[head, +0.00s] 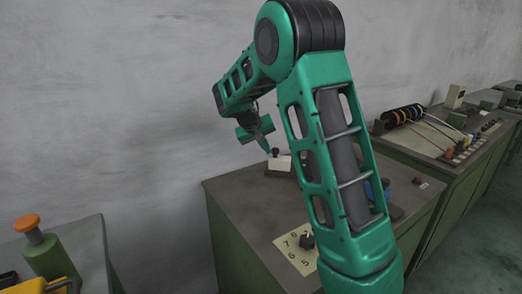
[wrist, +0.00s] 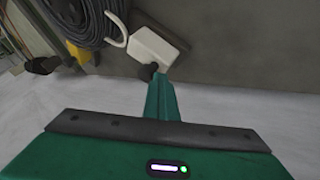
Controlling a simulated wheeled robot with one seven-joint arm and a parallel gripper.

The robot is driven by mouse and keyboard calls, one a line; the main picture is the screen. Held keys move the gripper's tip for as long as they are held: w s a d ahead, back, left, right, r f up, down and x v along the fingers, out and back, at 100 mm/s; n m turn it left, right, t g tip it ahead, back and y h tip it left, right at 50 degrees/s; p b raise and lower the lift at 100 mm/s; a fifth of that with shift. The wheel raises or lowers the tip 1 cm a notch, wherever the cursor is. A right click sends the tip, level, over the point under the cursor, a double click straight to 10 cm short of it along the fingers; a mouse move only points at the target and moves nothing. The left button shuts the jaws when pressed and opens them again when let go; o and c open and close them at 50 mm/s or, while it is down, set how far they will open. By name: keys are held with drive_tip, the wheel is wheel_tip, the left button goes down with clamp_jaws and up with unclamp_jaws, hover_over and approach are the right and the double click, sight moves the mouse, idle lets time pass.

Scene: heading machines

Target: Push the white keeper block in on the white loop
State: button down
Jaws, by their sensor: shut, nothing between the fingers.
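A white block with a black knob (head: 276,152) stands on the back left part of the middle bench. In the wrist view the white block (wrist: 157,46) shows large, with a curved white loop (wrist: 113,30) at its left end. I take this block to be the keeper, but cannot tell how far in it sits. My gripper (head: 266,147) is shut and empty, pointing down just above and beside the block. In the wrist view its fingertips (wrist: 160,78) are close to the black knob (wrist: 148,72); I cannot tell whether they touch.
A numbered dial plate (head: 287,247) lies at the bench front. A blue part (head: 386,184) is partly hidden by my arm. The wrist view shows a dark cable coil (wrist: 60,18) beside the loop. Another bench (head: 450,170) stands right; a grey wall (head: 110,110) is behind.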

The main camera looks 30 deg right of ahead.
drive_tip(key=s+d, duration=0.3)
drive_tip(key=shift+s+d, duration=0.1)
drive_tip(key=shift+d, duration=0.15)
drive_tip(key=a+r, duration=0.8)
drive_tip(key=a, duration=0.1)
drive_tip(key=shift+s+a, duration=0.35)
drive_tip(key=s+d+f+m+g+y, duration=0.1)
drive_tip(key=s+d+y, duration=0.1)
drive_tip(key=s, duration=0.8)
drive_tip(key=s+d+f+g+y, duration=0.1)
drive_tip(key=s+d, duration=0.1)
drive_tip(key=s, duration=0.8)
drive_tip(key=s+a+f+y, duration=0.2)
drive_tip(key=s+a+f, duration=0.1)
drive_tip(key=s, duration=0.7)
drive_tip(key=s+a+f+y, duration=0.1)
drive_tip(key=s+a+f, duration=0.2)
drive_tip(key=s, duration=0.7)
drive_tip(key=shift+s+a+f+m+g+y, duration=0.15)
drive_tip(key=shift+s+a+m+g+y, duration=0.15)
drive_tip(key=shift+m+g+y, duration=0.1)
